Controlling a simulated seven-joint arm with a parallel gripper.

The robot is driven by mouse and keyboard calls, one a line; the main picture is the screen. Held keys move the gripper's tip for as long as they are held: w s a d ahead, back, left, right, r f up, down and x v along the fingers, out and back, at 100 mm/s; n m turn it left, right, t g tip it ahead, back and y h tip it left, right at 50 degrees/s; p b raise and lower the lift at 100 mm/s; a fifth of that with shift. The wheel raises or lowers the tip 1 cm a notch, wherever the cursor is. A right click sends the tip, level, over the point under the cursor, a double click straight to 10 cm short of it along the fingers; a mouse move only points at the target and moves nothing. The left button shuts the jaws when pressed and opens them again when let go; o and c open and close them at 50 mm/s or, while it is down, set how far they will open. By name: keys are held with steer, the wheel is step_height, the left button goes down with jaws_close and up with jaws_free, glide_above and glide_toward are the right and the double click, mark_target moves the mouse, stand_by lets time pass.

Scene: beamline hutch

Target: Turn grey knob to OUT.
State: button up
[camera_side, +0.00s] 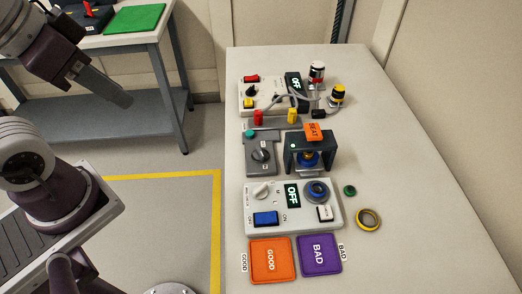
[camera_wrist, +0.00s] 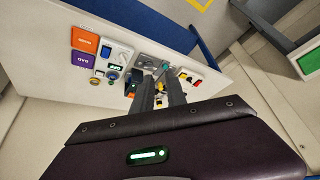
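A dark grey knob (camera_side: 261,154) sits on the grey box (camera_side: 252,139) in the middle of the bench, beside a teal button. The small labels around it are too small to read. A pale grey-white knob (camera_side: 262,191) sits on the white box in front of it, left of a display reading OFF. My gripper (camera_side: 121,98) is raised over the floor to the left of the bench, well apart from both knobs. In the wrist view its two fingers (camera_wrist: 160,84) show a gap with nothing held between them; they hide part of the boxes.
A black frame (camera_side: 312,143) with an orange SEAT tag stands right of the grey box. Behind are another white box (camera_side: 258,96), cables and cylinders. Orange GOOD (camera_side: 271,260) and purple BAD (camera_side: 319,255) trays lie in front. The bench's right side is mostly clear.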

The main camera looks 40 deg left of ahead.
steer(key=shift+o, duration=0.9)
steer(key=w+m+g, duration=0.1)
steer(key=w+m, duration=0.4)
steer(key=w, duration=0.2)
steer(key=shift+f+m+g+y, duration=0.25)
steer(key=shift+m+g+y, duration=0.05)
steer(key=shift+y, duration=0.1)
steer(key=m+g, duration=0.4)
steer(key=m, duration=1.4)
glide_above(260, 149)
steer(key=shift+h, duration=0.4)
step_height(260, 149, down, 21)
steer(key=shift+d+f, duration=0.1)
step_height(260, 149, down, 6)
steer(key=shift+s+r, duration=0.1)
steer(key=shift+r, duration=0.1)
steer(key=shift+f, duration=0.6)
jaws_close()
